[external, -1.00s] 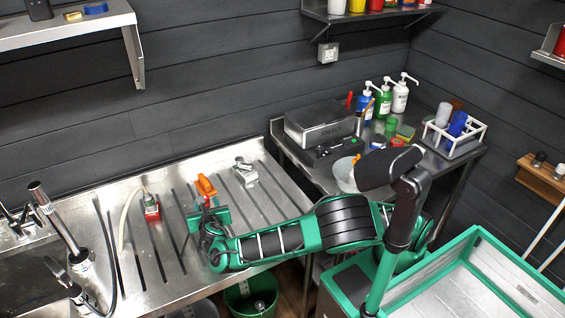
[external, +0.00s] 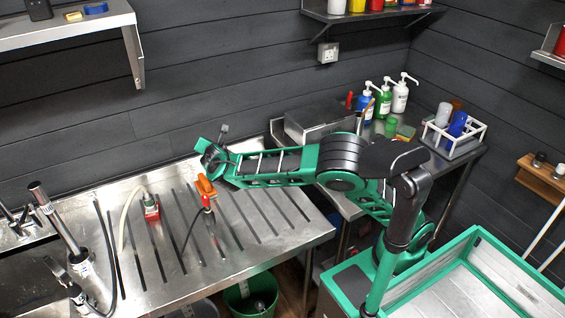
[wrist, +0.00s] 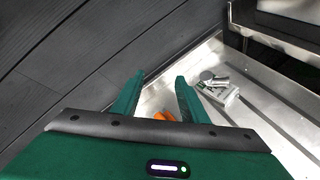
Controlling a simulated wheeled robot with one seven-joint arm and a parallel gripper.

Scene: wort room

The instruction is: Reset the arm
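My arm reaches left from its base in the external view, its forearm raised over the back of the slotted steel drainer (external: 140,262). My gripper (external: 212,152) is at the forearm's far end, close to the dark wall. In the wrist view my gripper (wrist: 159,78) has its two green fingers apart with nothing between their tips. An orange-handled fitting with a red part and a black lead (external: 206,188) stands on the drainer, clear of my gripper. Its orange part (wrist: 163,116) shows low between the fingers in the wrist view.
A small metal and white item (wrist: 218,88) lies on the drainer; my arm hides it externally. A red fitting with a pale hose (external: 151,208) stands to the left. A side bench holds a grey case (external: 310,127), pump bottles (external: 383,100) and a white rack (external: 455,140).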

